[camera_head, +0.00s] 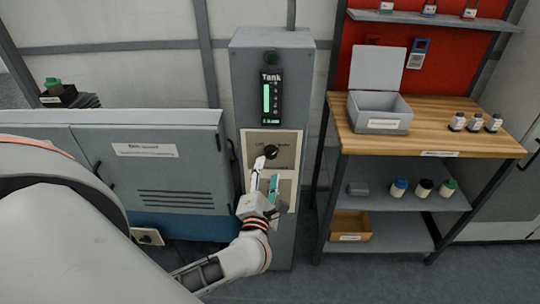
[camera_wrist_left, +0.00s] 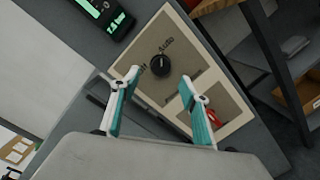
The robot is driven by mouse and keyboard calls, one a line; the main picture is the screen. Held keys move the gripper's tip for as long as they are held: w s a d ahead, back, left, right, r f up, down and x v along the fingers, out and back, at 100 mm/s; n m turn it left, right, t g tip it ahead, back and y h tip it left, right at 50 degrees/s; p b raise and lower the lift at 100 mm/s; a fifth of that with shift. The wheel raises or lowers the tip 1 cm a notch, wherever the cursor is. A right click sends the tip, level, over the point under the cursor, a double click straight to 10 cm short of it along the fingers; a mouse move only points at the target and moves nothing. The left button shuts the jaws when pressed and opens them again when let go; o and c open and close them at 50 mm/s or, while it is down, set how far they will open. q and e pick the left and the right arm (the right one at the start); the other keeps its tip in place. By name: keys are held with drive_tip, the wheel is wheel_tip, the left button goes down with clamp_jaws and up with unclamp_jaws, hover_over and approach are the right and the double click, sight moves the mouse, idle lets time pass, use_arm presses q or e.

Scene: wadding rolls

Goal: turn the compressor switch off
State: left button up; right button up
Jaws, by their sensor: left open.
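The compressor switch is a black rotary knob (camera_head: 270,151) on a beige panel (camera_head: 291,136) of the grey column. In the left wrist view the knob (camera_wrist_left: 161,66) has the word Auto at its upper right and another label, partly hidden, at its left. My left gripper (camera_head: 266,174) is open and empty in front of the panel, just below the knob in the head view. In the wrist view the knob appears between and slightly beyond the two fingertips (camera_wrist_left: 159,78). I cannot tell whether they touch the panel. My right gripper is not in view.
A Tank display (camera_head: 271,98) glows green above the panel. A red part (camera_wrist_left: 213,118) shows lower on the panel, partly behind a finger. A blue-grey cabinet (camera_head: 160,170) stands left. A wooden-topped shelf (camera_head: 440,135) with a grey open box (camera_head: 380,112) and bottles stands right.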

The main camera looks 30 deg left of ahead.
sight(270, 155)
use_arm(q)
drive_tip(key=shift+x, duration=4)
drive_tip(key=shift+s+a+f, duration=0.1)
drive_tip(key=shift+f, duration=0.1)
drive_tip(key=c, duration=1.1)
